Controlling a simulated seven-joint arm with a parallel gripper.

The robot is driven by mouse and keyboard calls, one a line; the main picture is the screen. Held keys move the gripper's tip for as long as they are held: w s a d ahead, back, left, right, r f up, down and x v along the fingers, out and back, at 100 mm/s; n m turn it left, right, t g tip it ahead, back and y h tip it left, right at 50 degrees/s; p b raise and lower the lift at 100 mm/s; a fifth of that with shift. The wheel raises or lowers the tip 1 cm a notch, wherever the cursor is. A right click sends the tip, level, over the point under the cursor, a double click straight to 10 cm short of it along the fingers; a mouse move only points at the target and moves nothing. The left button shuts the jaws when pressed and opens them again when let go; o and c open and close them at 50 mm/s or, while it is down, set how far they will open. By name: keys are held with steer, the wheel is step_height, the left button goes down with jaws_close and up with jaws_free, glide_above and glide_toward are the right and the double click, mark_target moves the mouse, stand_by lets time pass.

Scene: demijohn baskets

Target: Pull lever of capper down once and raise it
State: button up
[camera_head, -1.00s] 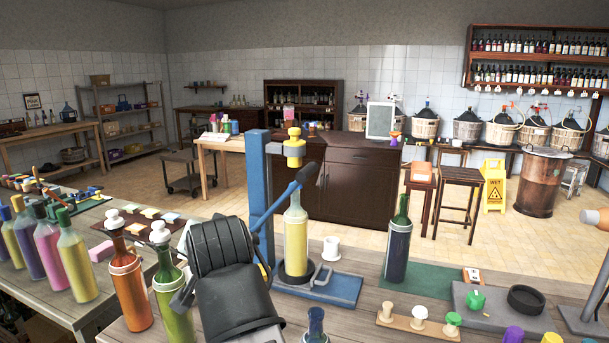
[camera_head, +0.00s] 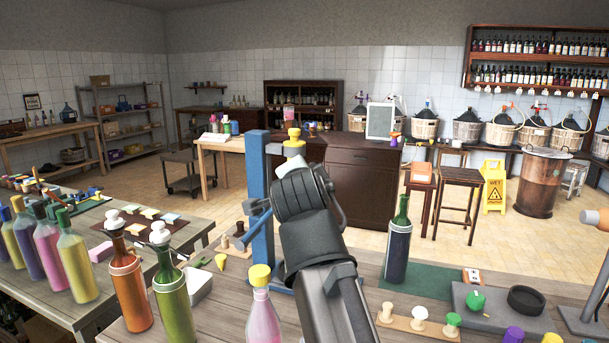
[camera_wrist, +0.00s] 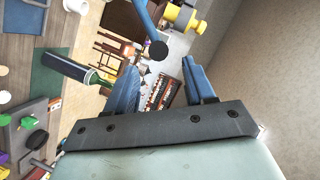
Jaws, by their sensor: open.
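The capper has a blue upright column (camera_head: 257,190) and a yellow-topped head (camera_head: 293,134). In the wrist view its blue lever (camera_wrist: 142,18) ends in a dark ball knob (camera_wrist: 158,50), with the yellow capper head (camera_wrist: 182,17) beside it. My gripper (camera_wrist: 160,80) is open and empty; its two blue fingers point toward the knob, which appears in line with the gap, apparently beyond the tips. In the head view my gripper (camera_head: 300,195) is in front of the capper and hides most of the lever, the bottle in the capper and the base.
A dark green bottle (camera_head: 398,245) stands right of my arm. A pink bottle (camera_head: 262,322) with a yellow cap stands close on its left. Orange (camera_head: 130,295) and green (camera_head: 174,305) bottles stand further left. A stopper rack (camera_head: 415,322) lies at the front right.

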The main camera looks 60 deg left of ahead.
steer(key=x, duration=0.9)
steer(key=shift+w+a, duration=0.1)
steer(key=shift+a, duration=0.1)
jaws_close()
stand_by(0.3)
